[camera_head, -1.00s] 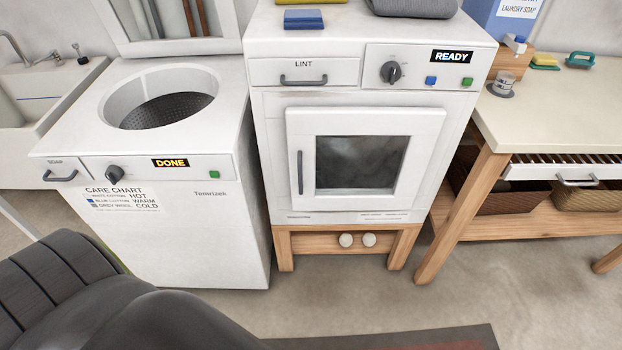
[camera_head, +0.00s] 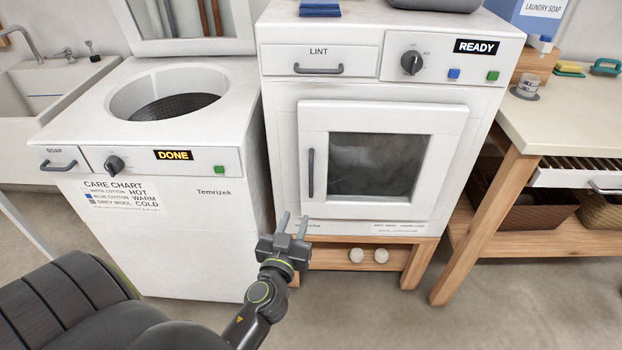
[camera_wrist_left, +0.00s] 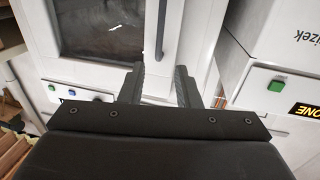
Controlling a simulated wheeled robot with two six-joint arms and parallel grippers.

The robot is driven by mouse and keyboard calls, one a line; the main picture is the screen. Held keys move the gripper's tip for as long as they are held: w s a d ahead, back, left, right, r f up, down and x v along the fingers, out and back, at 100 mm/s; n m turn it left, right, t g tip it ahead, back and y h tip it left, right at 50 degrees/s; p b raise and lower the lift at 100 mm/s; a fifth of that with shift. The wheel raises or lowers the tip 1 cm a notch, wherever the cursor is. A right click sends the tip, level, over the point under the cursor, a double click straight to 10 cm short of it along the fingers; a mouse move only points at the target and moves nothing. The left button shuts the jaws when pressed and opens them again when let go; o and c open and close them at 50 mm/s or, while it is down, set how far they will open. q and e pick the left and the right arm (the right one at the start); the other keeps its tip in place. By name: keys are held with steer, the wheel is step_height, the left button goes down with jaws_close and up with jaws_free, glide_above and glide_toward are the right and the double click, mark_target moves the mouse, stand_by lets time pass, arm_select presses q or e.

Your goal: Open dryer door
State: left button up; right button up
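The white dryer (camera_head: 284,130) stands in the middle on a wooden stand, and its panel reads READY. Its square door (camera_head: 314,115) is shut, with a dark window and a vertical grey handle (camera_head: 311,173) on the left side. My left gripper (camera_head: 294,222) is open and empty in front of the dryer, just below and left of the handle. In the left wrist view the open fingers (camera_wrist_left: 160,84) point toward the door, and the handle (camera_wrist_left: 161,28) appears beyond them, between the finger directions. My right gripper is not in view.
A washer (camera_head: 215,215) with its lid open and a DONE display stands left of the dryer. A wooden-legged table (camera_head: 575,125) stands to the right. The floor before the dryer is open.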

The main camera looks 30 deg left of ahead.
mark_target(311, 178)
arm_select(q)
steer(key=p+x, duration=0.1)
steer(key=x, duration=1.6)
steer(key=shift+s+f+p, duration=0.1)
steer(key=shift+p, duration=0.3)
jaws_close()
